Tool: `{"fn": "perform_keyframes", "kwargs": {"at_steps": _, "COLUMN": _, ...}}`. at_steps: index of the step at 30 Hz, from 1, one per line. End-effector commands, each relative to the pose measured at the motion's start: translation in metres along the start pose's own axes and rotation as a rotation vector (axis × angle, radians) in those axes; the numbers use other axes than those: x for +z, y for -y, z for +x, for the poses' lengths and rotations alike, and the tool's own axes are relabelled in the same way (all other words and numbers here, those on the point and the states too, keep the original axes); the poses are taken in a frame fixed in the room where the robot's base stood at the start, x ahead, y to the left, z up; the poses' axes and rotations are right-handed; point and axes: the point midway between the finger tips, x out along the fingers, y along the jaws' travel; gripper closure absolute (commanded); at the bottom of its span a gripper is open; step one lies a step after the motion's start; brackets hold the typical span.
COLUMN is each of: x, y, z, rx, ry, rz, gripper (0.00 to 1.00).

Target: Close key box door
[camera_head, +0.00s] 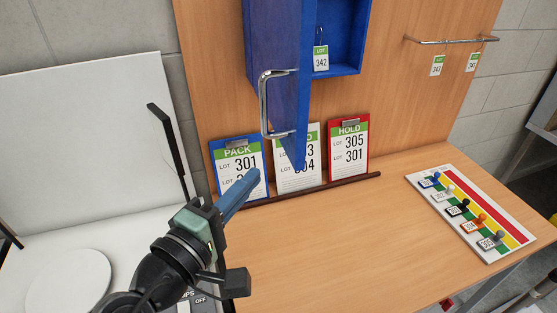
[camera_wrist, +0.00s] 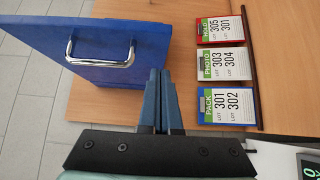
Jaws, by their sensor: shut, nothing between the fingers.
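The blue key box (camera_head: 345,40) is mounted on the wooden back panel, and its inside shows with a hanging tag, LOT 342 (camera_head: 321,57). Its blue door (camera_head: 303,90) stands open, swung out toward me, with a metal bar handle (camera_head: 267,105) on its outer face. In the wrist view the door (camera_wrist: 60,35) and handle (camera_wrist: 100,60) lie to the left of the fingers. My gripper (camera_head: 252,176) is shut and empty, below and left of the door, in front of the PACK card. It also shows in the wrist view (camera_wrist: 160,75), apart from the handle.
The PACK (camera_head: 240,160), middle (camera_head: 285,180) and HOLD (camera_head: 348,150) cards lean behind a dark ledge strip (camera_head: 330,188). A white board with several coloured stamps (camera_head: 440,185) lies at right. A scale (camera_head: 70,285) stands at left. A rail with tags (camera_head: 450,41) is at upper right. The middle tabletop is clear.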

Motion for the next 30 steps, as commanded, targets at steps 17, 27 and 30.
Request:
{"fn": "perform_keyframes", "kwargs": {"at_steps": 17, "x": 0.028, "y": 0.0, "z": 0.048, "rx": 0.0, "ry": -0.002, "rz": 0.002, "gripper": 1.0}}
{"fn": "perform_keyframes", "kwargs": {"at_steps": 27, "x": 0.029, "y": 0.0, "z": 0.048, "rx": 0.0, "ry": -0.005, "rz": 0.002, "gripper": 1.0}}
{"fn": "perform_keyframes", "kwargs": {"at_steps": 30, "x": 0.031, "y": 0.0, "z": 0.048, "rx": 0.0, "ry": -0.017, "rz": 0.001, "gripper": 1.0}}
